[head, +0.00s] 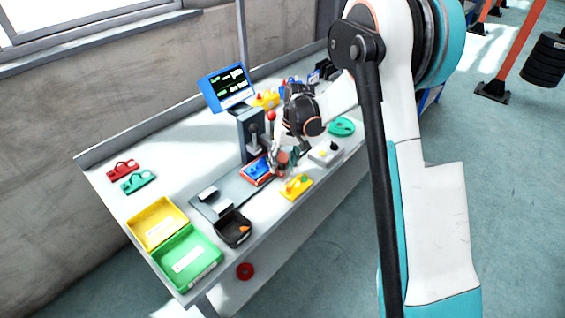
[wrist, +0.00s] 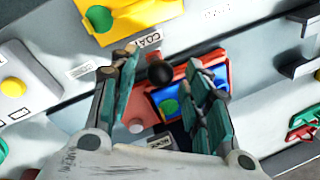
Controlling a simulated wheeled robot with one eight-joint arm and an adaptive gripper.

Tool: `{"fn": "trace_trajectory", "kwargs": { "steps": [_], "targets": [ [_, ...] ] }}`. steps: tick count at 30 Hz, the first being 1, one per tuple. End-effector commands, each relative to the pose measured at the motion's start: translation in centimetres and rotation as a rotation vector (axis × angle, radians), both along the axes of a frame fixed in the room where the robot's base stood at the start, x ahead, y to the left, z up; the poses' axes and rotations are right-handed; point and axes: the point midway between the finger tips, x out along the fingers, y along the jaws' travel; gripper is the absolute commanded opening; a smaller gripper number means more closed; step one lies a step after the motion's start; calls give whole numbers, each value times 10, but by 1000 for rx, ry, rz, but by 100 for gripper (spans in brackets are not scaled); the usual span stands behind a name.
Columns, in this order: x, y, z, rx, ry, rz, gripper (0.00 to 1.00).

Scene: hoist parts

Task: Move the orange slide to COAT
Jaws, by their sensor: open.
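The orange slide (wrist: 146,108) shows between my fingers in the wrist view, with a black ball knob (wrist: 160,72) in front of it. My gripper (wrist: 163,93) is open, with one finger on each side of the knob and slide; I cannot tell whether either finger touches. A white COAT label (wrist: 150,43) lies on the grey surface just above the knob. Another label (wrist: 160,142) below is too hidden to read. In the head view my gripper (head: 283,160) is low over the bench, largely hiding the slide.
A blue part (head: 257,168) with a green spot sits in a red frame right beside the fingers. A yellow part (head: 296,187) and a grey button box (head: 325,153) are close by. A press-like stand (head: 250,135) rises behind. Yellow (head: 158,222) and green (head: 187,257) bins stand at left.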

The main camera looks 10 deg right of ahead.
Motion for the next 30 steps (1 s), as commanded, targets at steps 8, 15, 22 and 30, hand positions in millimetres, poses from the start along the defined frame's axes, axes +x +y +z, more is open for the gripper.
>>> {"fn": "trace_trajectory", "kwargs": {
  "steps": [8, 15, 22, 30],
  "targets": [
    [0, -6, 33, 0, 0, -1, 44],
    [0, -16, 81, 0, 0, -1, 44],
    [0, -22, 110, 0, 0, 0, 44],
    [0, -23, 117, 0, 0, 0, 44]
  ]
}}
